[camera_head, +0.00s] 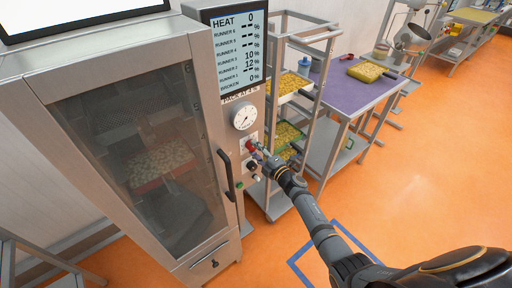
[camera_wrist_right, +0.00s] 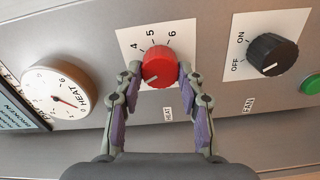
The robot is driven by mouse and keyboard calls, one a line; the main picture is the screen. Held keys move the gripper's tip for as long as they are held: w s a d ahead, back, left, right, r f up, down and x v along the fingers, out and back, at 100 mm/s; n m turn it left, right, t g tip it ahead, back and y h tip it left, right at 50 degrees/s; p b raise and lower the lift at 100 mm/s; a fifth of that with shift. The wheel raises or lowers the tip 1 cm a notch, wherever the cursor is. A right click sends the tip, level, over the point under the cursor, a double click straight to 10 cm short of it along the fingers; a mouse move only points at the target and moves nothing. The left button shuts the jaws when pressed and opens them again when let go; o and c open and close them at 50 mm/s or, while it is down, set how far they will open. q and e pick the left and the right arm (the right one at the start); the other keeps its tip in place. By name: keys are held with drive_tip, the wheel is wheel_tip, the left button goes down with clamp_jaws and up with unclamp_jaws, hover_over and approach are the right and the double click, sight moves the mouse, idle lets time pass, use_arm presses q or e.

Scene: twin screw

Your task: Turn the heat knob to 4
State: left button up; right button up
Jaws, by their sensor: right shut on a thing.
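The red heat knob (camera_wrist_right: 159,67) sits on a white plate with the numbers 4, 5 and 6 showing; lower numbers are hidden. A pale mark on the knob points to the lower left in the right wrist view, away from the 4. My right gripper (camera_wrist_right: 160,76) has its two fingers on either side of the knob and is shut on it. In the head view the right gripper (camera_head: 256,149) reaches the red knob (camera_head: 248,146) on the cabinet's panel. The display (camera_head: 238,50) reads HEAT 0. My left gripper is not in view.
A round dial gauge (camera_wrist_right: 58,92) is left of the knob and a black fan knob (camera_wrist_right: 272,55) right of it. A green button (camera_wrist_right: 312,85) is further right. The cabinet door handle (camera_head: 227,175) is close by. A rack with trays (camera_head: 284,136) stands behind the arm.

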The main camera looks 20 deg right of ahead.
drive_tip(key=m+p, duration=0.2)
drive_tip(key=m, duration=0.1)
drive_tip(key=shift+r+m, duration=0.15)
drive_tip(key=shift+m, duration=0.25)
drive_tip(key=m+p, duration=0.1)
drive_tip(key=m, duration=0.2)
drive_tip(key=shift+m+p, duration=0.3)
drive_tip(key=shift+p, duration=0.05)
drive_tip(key=m+p, duration=0.1)
drive_tip(key=m, duration=0.4)
drive_tip(key=shift+p, duration=0.4)
drive_tip(key=shift+m, duration=0.3)
drive_tip(key=o, duration=1.2)
drive_tip(key=shift+s+d, duration=0.1)
drive_tip(key=v, duration=1.1)
drive_tip(key=shift+s+d, duration=0.1)
drive_tip(key=shift+s, duration=0.3)
